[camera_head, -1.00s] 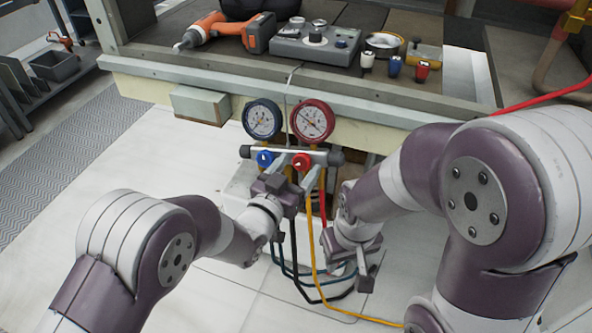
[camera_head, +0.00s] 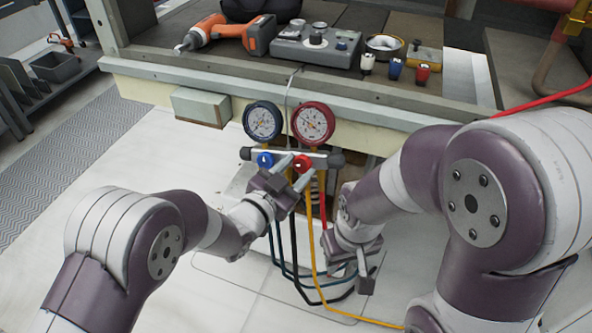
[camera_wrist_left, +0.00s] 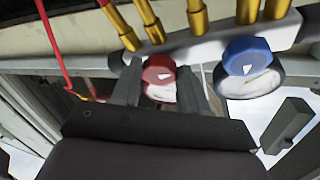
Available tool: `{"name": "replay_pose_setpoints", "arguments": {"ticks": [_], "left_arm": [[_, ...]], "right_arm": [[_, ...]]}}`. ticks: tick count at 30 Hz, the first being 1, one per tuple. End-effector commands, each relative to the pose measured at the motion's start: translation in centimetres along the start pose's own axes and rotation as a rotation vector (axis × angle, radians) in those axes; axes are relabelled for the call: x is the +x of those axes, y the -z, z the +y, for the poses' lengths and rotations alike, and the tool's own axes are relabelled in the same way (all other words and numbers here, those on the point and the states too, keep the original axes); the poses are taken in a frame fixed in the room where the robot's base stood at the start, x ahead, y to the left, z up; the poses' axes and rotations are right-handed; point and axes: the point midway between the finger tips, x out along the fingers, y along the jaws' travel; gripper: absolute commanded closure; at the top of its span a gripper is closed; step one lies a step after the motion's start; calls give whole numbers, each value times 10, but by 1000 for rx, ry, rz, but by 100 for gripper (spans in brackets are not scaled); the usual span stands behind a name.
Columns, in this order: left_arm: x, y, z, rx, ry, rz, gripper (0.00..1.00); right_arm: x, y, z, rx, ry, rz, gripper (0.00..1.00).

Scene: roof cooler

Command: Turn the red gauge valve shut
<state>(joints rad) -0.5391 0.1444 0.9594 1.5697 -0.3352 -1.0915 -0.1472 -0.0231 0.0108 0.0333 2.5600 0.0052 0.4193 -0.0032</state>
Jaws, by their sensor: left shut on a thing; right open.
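The red valve knob (camera_head: 303,161) sits on the right of the grey manifold bar (camera_head: 325,157), below the red-rimmed gauge (camera_head: 313,122). In the left wrist view, the red knob (camera_wrist_left: 158,76) with a white mark is between the two fingers. My left gripper (camera_head: 295,182) is shut on the knob from below; its fingers partly cover the knob's lower part. The blue valve knob (camera_head: 265,159) is to the left, beneath the blue-rimmed gauge (camera_head: 262,121), and is free. My right gripper (camera_head: 356,272) is open and empty, below and to the right of the manifold.
Several hoses hang below the manifold, including a yellow hose (camera_head: 315,245) near both grippers. A ledge (camera_head: 370,112) runs behind the gauges.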

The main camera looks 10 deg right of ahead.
Motion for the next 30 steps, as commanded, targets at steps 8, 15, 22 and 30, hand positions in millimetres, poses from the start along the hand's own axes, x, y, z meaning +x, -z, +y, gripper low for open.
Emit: {"name": "replay_pose_setpoints", "arguments": {"ticks": [8, 15, 22, 30], "left_arm": [[0, 0, -4, 244, -87, -18, 86], [0, 2, -6, 459, -164, -32, 86], [0, 4, -7, 665, -239, -45, 86], [1, 6, -8, 906, -324, -61, 86]], "right_arm": [[-4, 0, 0, 0, 0, 0, 57], [-8, 1, 0, 0, 0, 0, 57], [-12, 2, 0, 0, 0, 0, 57], [-18, 2, 0, 0, 0, 0, 57]]}}
